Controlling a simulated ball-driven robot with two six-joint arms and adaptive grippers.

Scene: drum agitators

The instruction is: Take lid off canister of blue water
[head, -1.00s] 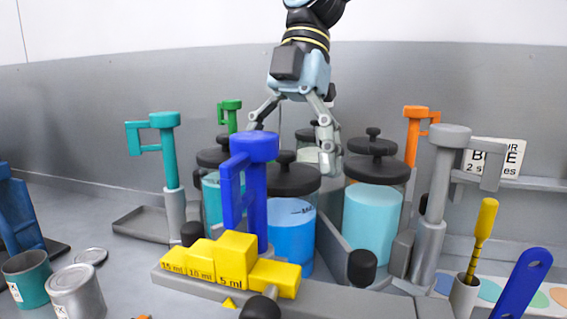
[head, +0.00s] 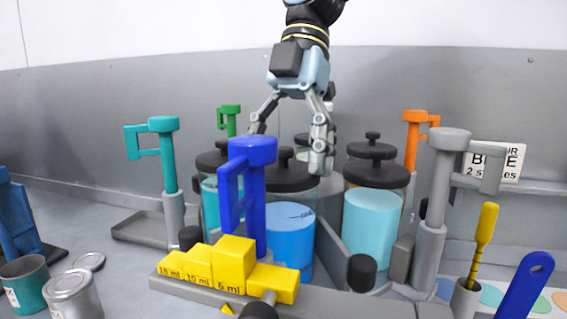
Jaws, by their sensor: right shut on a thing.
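The canister of blue water (head: 292,235) stands in the middle of the head view, partly hidden by a blue pump (head: 253,152). Its dark round lid (head: 290,176) has a small knob on top. My right gripper (head: 290,154) comes down from above, its fingers at either side of the lid. It is shut on the lid, which is raised slightly. The left finger's tip is partly hidden behind the blue pump. My left gripper is not in view.
A lidded canister of light cyan water (head: 371,225) stands close on the right. Teal (head: 163,125), orange (head: 415,117) and grey (head: 450,142) pumps stand around. Yellow measuring steps (head: 235,265) lie in front. Two cans (head: 73,292) (head: 25,285) are at the lower left.

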